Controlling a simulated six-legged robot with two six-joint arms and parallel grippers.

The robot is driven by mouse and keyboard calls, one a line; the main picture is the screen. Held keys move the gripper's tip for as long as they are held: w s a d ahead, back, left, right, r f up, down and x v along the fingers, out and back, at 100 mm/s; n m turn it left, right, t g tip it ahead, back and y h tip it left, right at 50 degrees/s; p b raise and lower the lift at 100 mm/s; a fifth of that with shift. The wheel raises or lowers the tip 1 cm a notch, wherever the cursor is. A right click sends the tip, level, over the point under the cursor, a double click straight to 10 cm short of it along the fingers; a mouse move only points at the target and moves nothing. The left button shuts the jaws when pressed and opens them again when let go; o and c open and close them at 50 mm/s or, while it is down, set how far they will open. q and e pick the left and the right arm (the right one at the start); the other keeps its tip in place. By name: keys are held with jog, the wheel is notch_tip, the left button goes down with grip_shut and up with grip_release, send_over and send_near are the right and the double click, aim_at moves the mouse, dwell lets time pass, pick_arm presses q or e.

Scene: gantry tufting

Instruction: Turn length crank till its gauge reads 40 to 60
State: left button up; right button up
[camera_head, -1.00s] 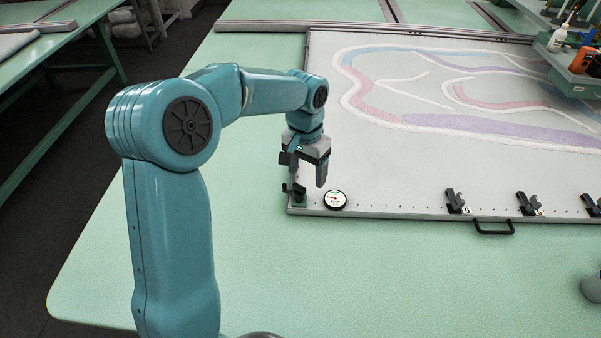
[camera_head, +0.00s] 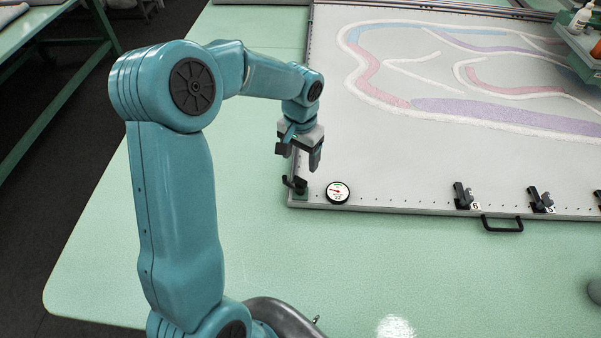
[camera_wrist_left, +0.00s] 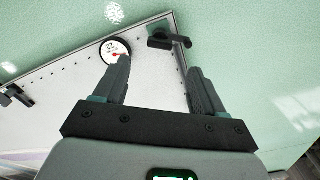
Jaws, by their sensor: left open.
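The length crank (camera_head: 297,186) is a small black handle on a green base at the near left corner of the grey frame. In the left wrist view the crank (camera_wrist_left: 168,40) lies beyond the fingertips, its arm pointing right. The round white gauge (camera_head: 338,192) with a black rim sits just right of it. The gauge also shows in the left wrist view (camera_wrist_left: 114,50), with a red needle; its reading is too small to tell. My left gripper (camera_head: 298,160) is open and empty, above and apart from the crank. My right gripper is not in view.
Black numbered clamps (camera_head: 463,196) stand along the frame's near edge, with a black pull handle (camera_head: 502,224) below. The tufted cloth (camera_head: 430,150) fills the frame. A shelf with bottles (camera_head: 580,25) is at the far right.

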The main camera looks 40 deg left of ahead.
aim_at(300, 179)
pick_arm(q)
notch_tip(300, 179, down, 9)
jog(key=shift+r+p, duration=0.1)
jog(key=shift+p, duration=0.4)
jog(key=shift+s, duration=0.1)
jog(key=c, duration=1.1)
